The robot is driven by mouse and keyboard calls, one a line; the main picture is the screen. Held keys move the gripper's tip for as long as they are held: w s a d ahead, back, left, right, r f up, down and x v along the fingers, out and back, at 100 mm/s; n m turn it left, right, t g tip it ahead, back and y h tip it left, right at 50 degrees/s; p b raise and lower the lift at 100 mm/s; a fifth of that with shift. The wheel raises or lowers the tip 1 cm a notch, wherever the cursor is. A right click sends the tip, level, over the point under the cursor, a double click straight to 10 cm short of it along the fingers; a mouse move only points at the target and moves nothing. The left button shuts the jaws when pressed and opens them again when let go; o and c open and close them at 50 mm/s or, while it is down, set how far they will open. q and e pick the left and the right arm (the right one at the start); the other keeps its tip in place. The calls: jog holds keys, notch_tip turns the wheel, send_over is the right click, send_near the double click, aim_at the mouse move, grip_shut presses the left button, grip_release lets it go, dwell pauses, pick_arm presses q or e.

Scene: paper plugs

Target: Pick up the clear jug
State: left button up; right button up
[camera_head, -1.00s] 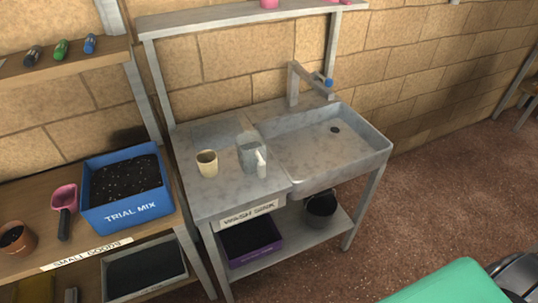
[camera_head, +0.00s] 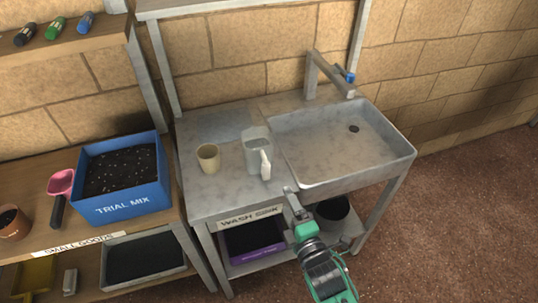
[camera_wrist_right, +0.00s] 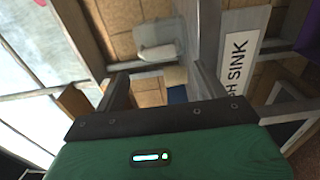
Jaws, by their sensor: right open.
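The clear jug (camera_head: 256,150) stands upright on the grey counter (camera_head: 222,198) of the wash sink, with its white handle facing the front. My right gripper (camera_head: 294,199) is open and empty at the counter's front edge, in front of and to the right of the jug, apart from it. In the right wrist view, a translucent grey shape that looks like the jug (camera_wrist_right: 156,34) shows beyond the two spread fingers (camera_wrist_right: 160,78). My left gripper is not in view.
A cream cup (camera_head: 208,157) stands left of the jug. The sink basin (camera_head: 340,145) and tap (camera_head: 325,72) are to the right. A blue trial mix box (camera_head: 122,180) stands on the left bench. A black bucket (camera_head: 332,208) and purple tray (camera_head: 250,240) sit below.

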aim_at(269, 168)
jog(key=p+x, duration=0.1)
jog(key=x, duration=0.7)
jog(key=shift+w+a, duration=0.25)
jog(key=shift+w, duration=0.05)
jog(key=p+x, duration=0.1)
jog(key=x, duration=0.3)
jog(key=shift+w+a+r+p, duration=0.1)
jog(key=shift+w+a+p, duration=0.2)
jog(key=shift+p, duration=0.1)
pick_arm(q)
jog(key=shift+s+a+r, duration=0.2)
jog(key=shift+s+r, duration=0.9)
pick_arm(e)
jog(key=c, duration=0.7)
